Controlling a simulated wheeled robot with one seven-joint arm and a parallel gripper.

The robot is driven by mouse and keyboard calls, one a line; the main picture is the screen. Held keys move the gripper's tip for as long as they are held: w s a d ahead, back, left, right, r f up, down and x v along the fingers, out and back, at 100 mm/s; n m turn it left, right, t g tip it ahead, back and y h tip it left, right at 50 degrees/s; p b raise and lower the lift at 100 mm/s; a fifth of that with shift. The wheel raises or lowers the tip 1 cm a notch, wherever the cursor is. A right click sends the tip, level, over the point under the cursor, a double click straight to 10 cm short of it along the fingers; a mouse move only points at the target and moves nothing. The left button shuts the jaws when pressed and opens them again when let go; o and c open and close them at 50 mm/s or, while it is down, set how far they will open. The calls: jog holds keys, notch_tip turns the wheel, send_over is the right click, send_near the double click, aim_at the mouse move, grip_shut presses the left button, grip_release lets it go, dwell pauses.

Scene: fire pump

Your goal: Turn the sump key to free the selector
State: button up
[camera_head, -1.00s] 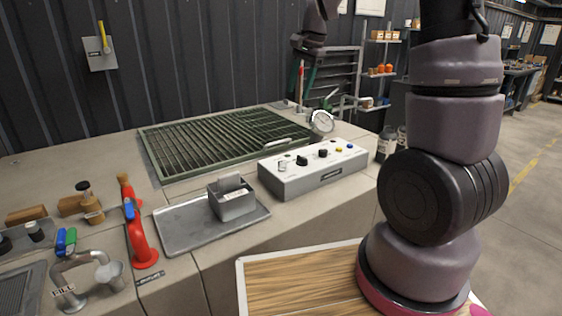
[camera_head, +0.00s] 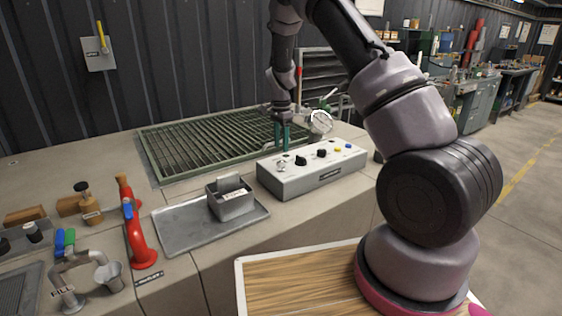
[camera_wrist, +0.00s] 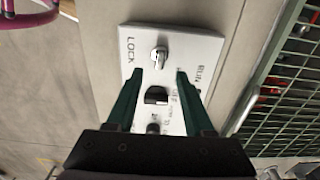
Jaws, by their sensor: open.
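A light grey control box (camera_head: 312,177) stands on the counter in front of the grating. The silver key (camera_wrist: 159,57) is at one end of its top, between the words LOCK and RUN; it also shows at the box's left end in the head view (camera_head: 281,166). A black selector knob (camera_wrist: 156,95) is beside the key. My gripper (camera_wrist: 160,76) is open and empty, its green fingers pointing down over the box. In the wrist view the key appears just beyond and between the fingertips. I cannot tell the remaining height, and no contact is visible.
A green grating (camera_head: 190,150) with a handle lies behind the box. A round gauge (camera_head: 320,122) stands behind the box's right part. A metal tray (camera_head: 180,232) with a small grey bin (camera_head: 232,203) is to the left, beside a red lever (camera_head: 140,240).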

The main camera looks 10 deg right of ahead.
aim_at(281, 161)
notch_tip(281, 161, down, 7)
jog(key=shift+f, duration=0.2)
grip_shut()
